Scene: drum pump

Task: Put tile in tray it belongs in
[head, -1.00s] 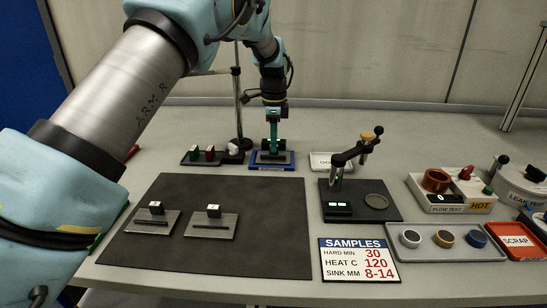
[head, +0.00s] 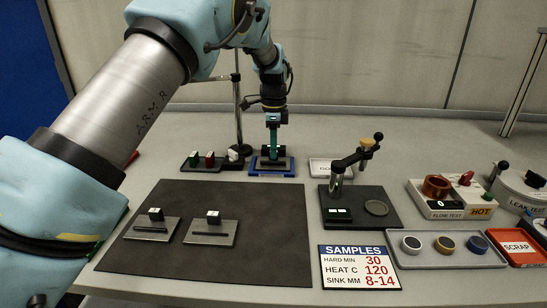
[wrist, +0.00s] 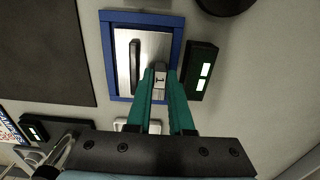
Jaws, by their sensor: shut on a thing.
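A grey metal tile (wrist: 125,62) with a dark slot and a small raised block lies within the rim of the blue tray (wrist: 108,92) in the wrist view. My gripper (wrist: 160,76) is shut on its block. In the head view my gripper (head: 273,155) points straight down at the blue tray (head: 256,173) at the back of the bench. I cannot tell whether the tile rests on the tray's floor. Two similar tiles, a left one (head: 152,229) and a right one (head: 209,232), lie on the dark mat (head: 240,262), each with a white-topped block.
A white tray (head: 333,167) stands right of the blue tray. A dark rack (head: 205,166) with coloured pieces and a stand (head: 238,110) are close on its left. A jointed tester (head: 350,160) stands at right. A red SCRAP tray (head: 520,246) is far right.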

